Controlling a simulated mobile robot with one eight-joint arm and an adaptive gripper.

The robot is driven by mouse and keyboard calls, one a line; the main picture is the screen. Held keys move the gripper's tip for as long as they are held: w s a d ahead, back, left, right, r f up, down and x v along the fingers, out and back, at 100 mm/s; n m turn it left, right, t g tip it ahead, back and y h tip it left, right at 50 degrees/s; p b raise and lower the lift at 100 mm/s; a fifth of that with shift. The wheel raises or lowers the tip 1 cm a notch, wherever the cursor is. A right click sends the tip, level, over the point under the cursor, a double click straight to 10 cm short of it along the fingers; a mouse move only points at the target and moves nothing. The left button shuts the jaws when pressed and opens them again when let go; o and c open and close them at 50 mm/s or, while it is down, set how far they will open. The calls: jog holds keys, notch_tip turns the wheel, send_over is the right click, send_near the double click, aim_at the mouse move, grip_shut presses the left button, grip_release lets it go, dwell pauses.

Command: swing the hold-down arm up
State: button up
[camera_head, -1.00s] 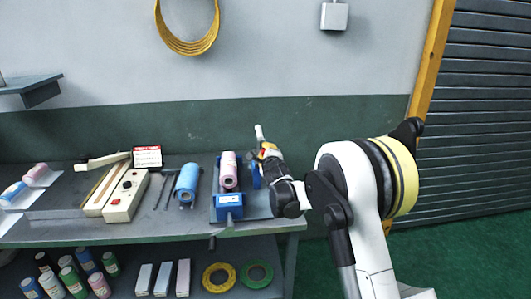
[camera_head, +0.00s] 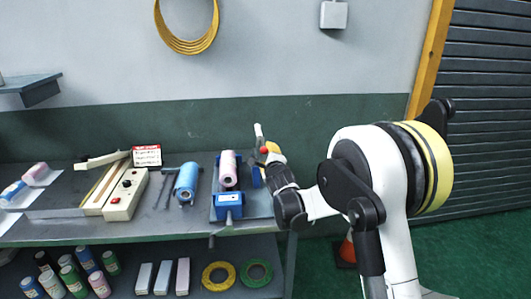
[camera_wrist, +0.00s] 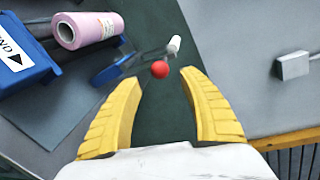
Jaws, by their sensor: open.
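The film stand has a blue base (camera_head: 229,200) with a pink film roll (camera_head: 228,168) lying on it, at the bench's right end. The same roll shows at upper left in the wrist view (camera_wrist: 90,30). A red ball knob (camera_head: 264,150) stands right of the roll, near a white-tipped rod (camera_head: 258,130). I take the knob and the thin bar by it as the hold-down arm; its pivot is unclear. In the wrist view the red knob (camera_wrist: 160,69) lies just beyond and between the open yellow fingers of my gripper (camera_wrist: 158,86), apparently untouched. The white tip (camera_wrist: 174,44) is beyond it.
The lower shelf holds bottles and tape rings (camera_head: 218,277). A grey wall box (camera_head: 333,15) hangs above. An orange cone (camera_head: 346,250) stands on the floor at right.

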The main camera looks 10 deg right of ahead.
jog(key=s+r, duration=0.1)
jog(key=s, duration=0.5)
jog(key=shift+s+d+r, duration=0.1)
jog(key=shift+d, duration=0.05)
jog(key=s+d+r+n+g+h, duration=0.1)
jog(key=s+d+r+n+g, duration=0.15)
jog(key=s+n, duration=0.45)
jog(key=s+d+r+n+g+h, duration=0.1)
jog(key=s+d+r+n+g, duration=0.2)
jog(key=s, duration=0.7)
jog(key=s+f+n+g, duration=0.1)
jog(key=s+f+n, duration=0.1)
jog(key=s, duration=0.6)
jog(key=s+d+f+n+g+y, duration=0.1)
jog(key=s+f+n, duration=0.1)
jog(key=s+n, duration=0.3)
jog(key=s+f+n+g, duration=0.1)
jog(key=s+f+n, duration=0.2)
jog(key=s, duration=0.9)
jog(key=shift+s+d+n, duration=0.25)
jog(key=shift+d+n, duration=0.05)
jog(key=shift+n, duration=0.4)
